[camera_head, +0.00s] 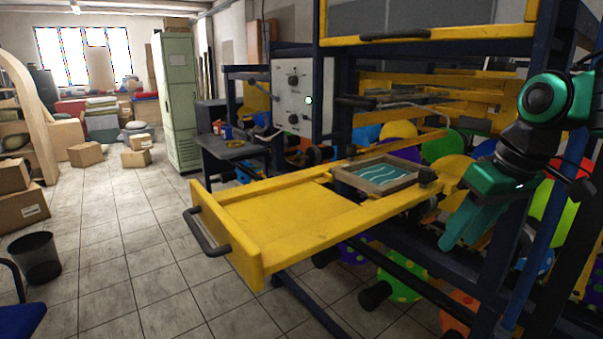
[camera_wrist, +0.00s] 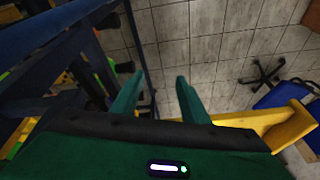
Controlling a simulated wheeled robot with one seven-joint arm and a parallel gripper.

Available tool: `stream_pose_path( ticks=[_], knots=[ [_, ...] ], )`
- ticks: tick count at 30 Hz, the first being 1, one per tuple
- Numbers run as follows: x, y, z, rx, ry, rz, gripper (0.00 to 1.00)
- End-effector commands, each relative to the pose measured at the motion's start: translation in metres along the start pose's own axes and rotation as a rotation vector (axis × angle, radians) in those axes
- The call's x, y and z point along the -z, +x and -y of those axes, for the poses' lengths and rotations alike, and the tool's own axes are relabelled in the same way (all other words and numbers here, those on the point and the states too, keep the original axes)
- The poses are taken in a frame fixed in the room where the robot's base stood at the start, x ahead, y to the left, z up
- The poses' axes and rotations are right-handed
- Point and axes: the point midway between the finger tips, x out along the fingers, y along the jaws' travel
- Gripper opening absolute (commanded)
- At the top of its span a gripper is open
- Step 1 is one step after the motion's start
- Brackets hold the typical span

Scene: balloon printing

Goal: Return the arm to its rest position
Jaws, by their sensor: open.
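My gripper (camera_head: 462,228) is green and shows at the right of the head view, pointing down beside the yellow pull-out drawer (camera_head: 290,215) of the printing machine. In the wrist view my gripper (camera_wrist: 160,88) has its two fingers apart, with only tiled floor between them. It holds nothing. My arm's green and black joints are bent above it, in front of the machine's dark blue frame. The drawer is pulled out and holds a framed screen (camera_head: 377,174) with a teal and white wave pattern.
Colourful balloons (camera_head: 400,262) lie under and behind the frame. A black handle (camera_head: 207,233) sticks out from the drawer's front. A control panel (camera_head: 292,97) is on the machine. A waste bin (camera_head: 36,258) and cardboard boxes (camera_head: 86,154) stand at the left. The tiled floor between is clear.

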Motion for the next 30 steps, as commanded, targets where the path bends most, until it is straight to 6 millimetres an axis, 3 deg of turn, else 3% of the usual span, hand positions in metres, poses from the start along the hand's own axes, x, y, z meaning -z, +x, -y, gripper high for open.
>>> stream_pose_path(
  ticks=[8,15,18,22,30],
  knots=[
    [-0.084,0.029,-0.039,-0.059,0.340,0.089,0.41],
    [-0.198,0.060,-0.062,-0.138,0.731,0.218,0.41],
    [-0.228,0.067,-0.063,-0.161,0.824,0.254,0.41],
    [-0.244,0.070,-0.060,-0.175,0.876,0.275,0.41],
    [-0.245,0.071,-0.061,-0.177,0.881,0.276,0.41]
  ],
)
